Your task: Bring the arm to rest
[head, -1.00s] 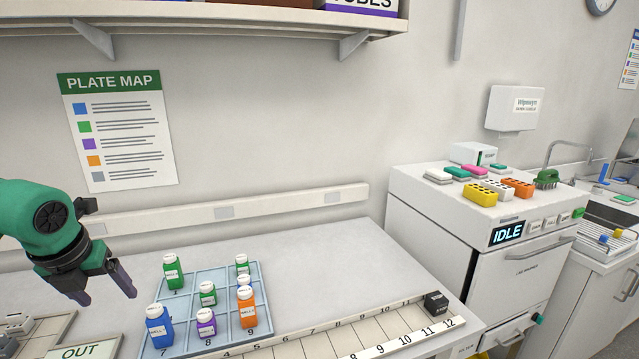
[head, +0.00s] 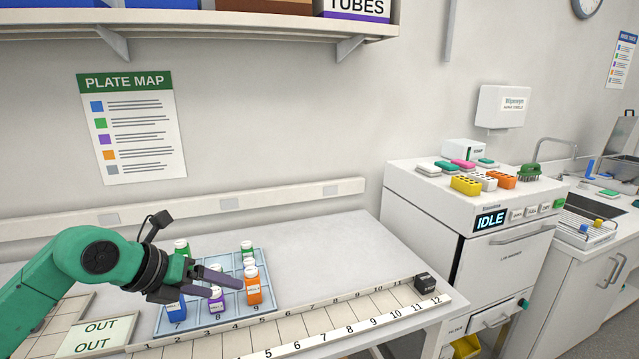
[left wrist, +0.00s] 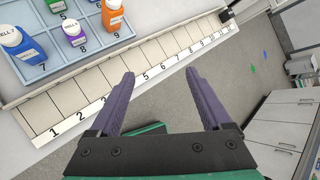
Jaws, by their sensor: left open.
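My left gripper (head: 234,286) reaches in from the left in the head view, in front of the bottle tray (head: 168,327). In the left wrist view its two purple fingers (left wrist: 160,95) are apart with nothing between them, above the numbered strip and the floor beyond the bench edge. The green arm covers part of the tray and some bottles. A blue bottle (left wrist: 22,45), a purple bottle (left wrist: 73,32) and an orange bottle (left wrist: 114,18) stand upright in the tray's front row. Green bottles (head: 181,248) stand further back. My right gripper is not in view.
The numbered strip (head: 330,325) runs along the front of the bench, with a small black block (head: 424,284) at its far end. OUT labels (head: 100,335) lie at front left. A white machine reading IDLE (head: 490,220) stands at right.

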